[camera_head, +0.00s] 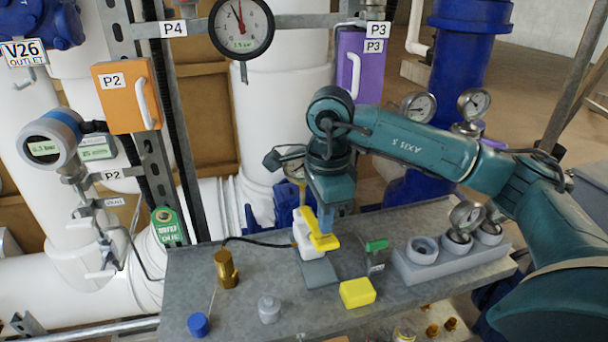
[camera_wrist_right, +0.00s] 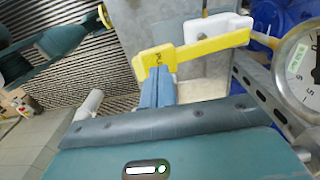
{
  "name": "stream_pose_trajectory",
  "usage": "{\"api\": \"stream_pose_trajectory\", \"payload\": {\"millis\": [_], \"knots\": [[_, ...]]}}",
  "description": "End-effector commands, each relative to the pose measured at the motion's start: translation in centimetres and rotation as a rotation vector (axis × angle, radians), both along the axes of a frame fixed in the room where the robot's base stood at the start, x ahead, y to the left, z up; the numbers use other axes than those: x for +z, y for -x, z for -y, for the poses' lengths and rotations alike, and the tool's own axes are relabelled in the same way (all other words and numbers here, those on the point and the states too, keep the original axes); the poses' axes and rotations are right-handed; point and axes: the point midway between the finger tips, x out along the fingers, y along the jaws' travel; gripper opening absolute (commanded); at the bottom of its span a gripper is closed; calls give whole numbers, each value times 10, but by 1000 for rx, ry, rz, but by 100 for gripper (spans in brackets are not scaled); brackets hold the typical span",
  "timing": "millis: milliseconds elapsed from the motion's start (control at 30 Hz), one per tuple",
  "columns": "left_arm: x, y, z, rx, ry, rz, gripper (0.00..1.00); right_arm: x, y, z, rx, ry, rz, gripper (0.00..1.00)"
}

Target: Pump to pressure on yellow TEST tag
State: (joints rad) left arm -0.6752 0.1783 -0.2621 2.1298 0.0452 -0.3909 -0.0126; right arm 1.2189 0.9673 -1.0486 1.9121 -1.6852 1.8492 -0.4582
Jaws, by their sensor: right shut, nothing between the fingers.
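A white pump body (camera_head: 304,243) with a yellow lever (camera_head: 322,238) stands on the metal bench. In the right wrist view, the yellow lever (camera_wrist_right: 200,51) crosses in front of my fingertips, with the white body (camera_wrist_right: 218,27) behind it. A round gauge (camera_head: 293,166) is partly hidden behind my right arm; a gauge also shows at the right edge of the wrist view (camera_wrist_right: 300,68). My right gripper (camera_head: 327,230) is shut and empty, its blue fingertips (camera_wrist_right: 158,72) right at the lever; I cannot tell whether they touch. I cannot make out a yellow TEST tag. My left gripper is out of view.
The bench (camera_head: 190,285) holds a yellow block (camera_head: 357,292), a brass fitting (camera_head: 226,270), a blue cap (camera_head: 198,324) and a grey gauge holder (camera_head: 432,270). Orange P2 (camera_head: 122,97) and purple P3 (camera_head: 368,68) boxes and a large gauge (camera_head: 241,27) are behind.

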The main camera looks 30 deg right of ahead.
Motion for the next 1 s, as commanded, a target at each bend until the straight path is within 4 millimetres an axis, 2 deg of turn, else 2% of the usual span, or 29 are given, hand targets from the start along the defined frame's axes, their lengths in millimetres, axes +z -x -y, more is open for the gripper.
{"api": "stream_pose_trajectory", "payload": {"millis": [133,233,567,800,1000], "knots": [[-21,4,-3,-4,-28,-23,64,-8,0,0,0,0,-1,0],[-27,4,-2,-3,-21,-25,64,-15,0,0,0,0,0,0],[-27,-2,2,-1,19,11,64,-38,0,0,-1,0,1,0],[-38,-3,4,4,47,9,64,-55,0,0,-1,1,1,0],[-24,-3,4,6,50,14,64,-42,-1,0,-1,0,2,0]]}}
